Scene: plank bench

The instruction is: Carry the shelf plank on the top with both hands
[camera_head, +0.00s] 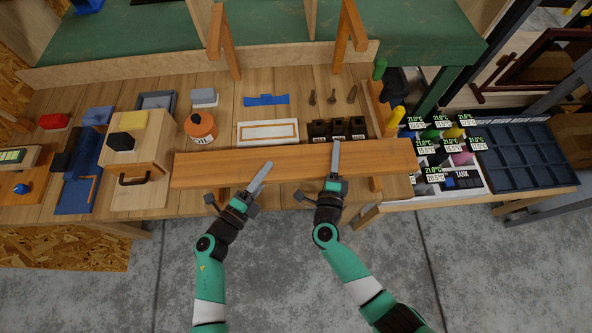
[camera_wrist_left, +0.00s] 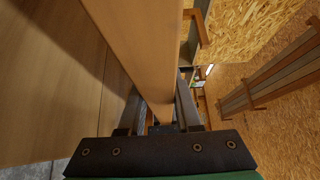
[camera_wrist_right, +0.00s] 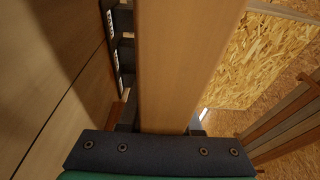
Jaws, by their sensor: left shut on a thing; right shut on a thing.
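The shelf plank (camera_head: 225,169) is a long orange-brown board held roughly level over the front of the bench, spanning from the drawer box to the bench's right end. My left gripper (camera_head: 262,172) is shut on it left of its middle. My right gripper (camera_head: 335,160) is shut on it right of its middle. In the left wrist view the plank (camera_wrist_left: 140,40) runs between the fingers. In the right wrist view the plank (camera_wrist_right: 180,60) fills the space between the fingers and hides most of them.
A dark compartment tray (camera_head: 525,155) lies at right. A green shelf surface is behind.

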